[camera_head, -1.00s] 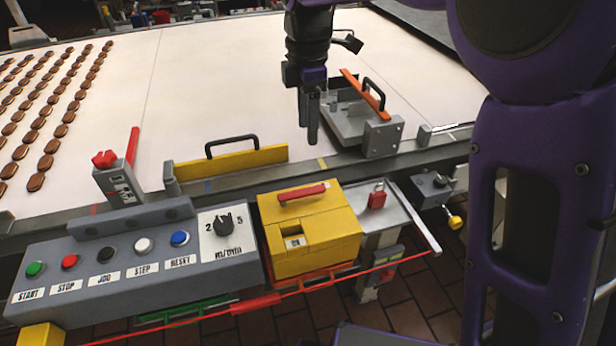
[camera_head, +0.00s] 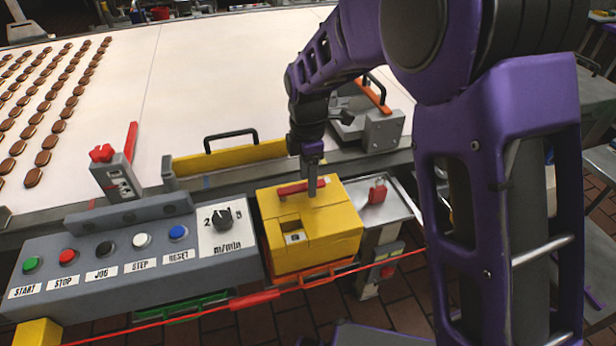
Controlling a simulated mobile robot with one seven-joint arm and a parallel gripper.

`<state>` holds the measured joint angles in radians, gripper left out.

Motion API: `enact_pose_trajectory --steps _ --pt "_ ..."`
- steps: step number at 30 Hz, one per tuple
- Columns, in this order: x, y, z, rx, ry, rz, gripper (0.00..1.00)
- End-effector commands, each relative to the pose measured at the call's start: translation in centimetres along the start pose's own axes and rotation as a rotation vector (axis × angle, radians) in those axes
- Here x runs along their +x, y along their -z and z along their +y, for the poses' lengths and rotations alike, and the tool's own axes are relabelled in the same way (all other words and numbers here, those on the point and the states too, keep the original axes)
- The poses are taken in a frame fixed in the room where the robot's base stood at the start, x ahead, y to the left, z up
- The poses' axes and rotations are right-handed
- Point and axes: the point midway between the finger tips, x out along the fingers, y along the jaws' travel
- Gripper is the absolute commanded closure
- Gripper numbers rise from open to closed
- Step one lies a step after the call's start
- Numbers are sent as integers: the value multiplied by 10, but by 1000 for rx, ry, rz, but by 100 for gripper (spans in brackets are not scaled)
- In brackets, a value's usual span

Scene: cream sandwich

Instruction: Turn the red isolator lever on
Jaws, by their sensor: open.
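The red isolator lever (camera_head: 291,189) lies across the top of the yellow isolator box (camera_head: 325,225). The box has a small window (camera_head: 295,237) on its front part; I cannot read its label surely. My gripper (camera_head: 312,190) points down over the right part of the lever. Its fingers are open and hide part of the lever. I cannot tell whether they touch it or straddle it.
A grey control panel (camera_head: 50,243) with several coloured buttons and a black dial (camera_head: 222,218) stands left of the box. A red padlock (camera_head: 377,191) sits on a metal tray to the right. A yellow guard (camera_head: 230,158) with a black handle stands behind. A red cord (camera_head: 190,313) runs in front.

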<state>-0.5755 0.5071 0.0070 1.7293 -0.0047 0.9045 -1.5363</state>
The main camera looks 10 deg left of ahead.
Motion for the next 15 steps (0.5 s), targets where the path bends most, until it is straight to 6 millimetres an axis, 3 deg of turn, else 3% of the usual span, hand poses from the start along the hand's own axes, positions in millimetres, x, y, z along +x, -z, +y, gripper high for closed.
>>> enact_pose_trajectory --steps 6,15 --pt "0 0 0 0 0 0 44" --pt "0 0 0 0 0 0 98"
